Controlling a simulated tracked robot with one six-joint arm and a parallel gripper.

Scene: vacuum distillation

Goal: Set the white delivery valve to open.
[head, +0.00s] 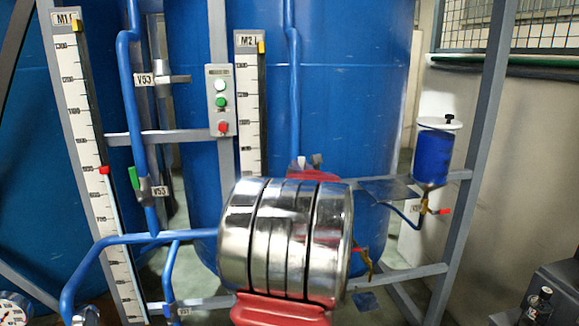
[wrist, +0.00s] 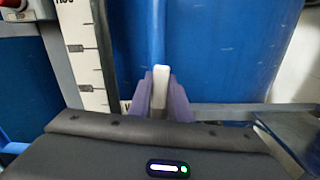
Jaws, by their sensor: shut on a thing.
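The white valve handle (wrist: 162,78) stands upright in the picture between the two purple fingers of my gripper (wrist: 161,98) in the wrist view. The fingers are shut on it. Behind the handle a blue pipe runs vertically, roughly in line with it. The valve body is hidden by the fingers and the dark gripper housing.
Large blue tanks (head: 340,110) stand behind a grey frame. A scale marked M2 (head: 249,110) and a button box (head: 220,100) are left of the arm. A green-handled valve (head: 133,178) is further left. A blue container (head: 432,157) with a red-handled tap (head: 437,211) hangs right.

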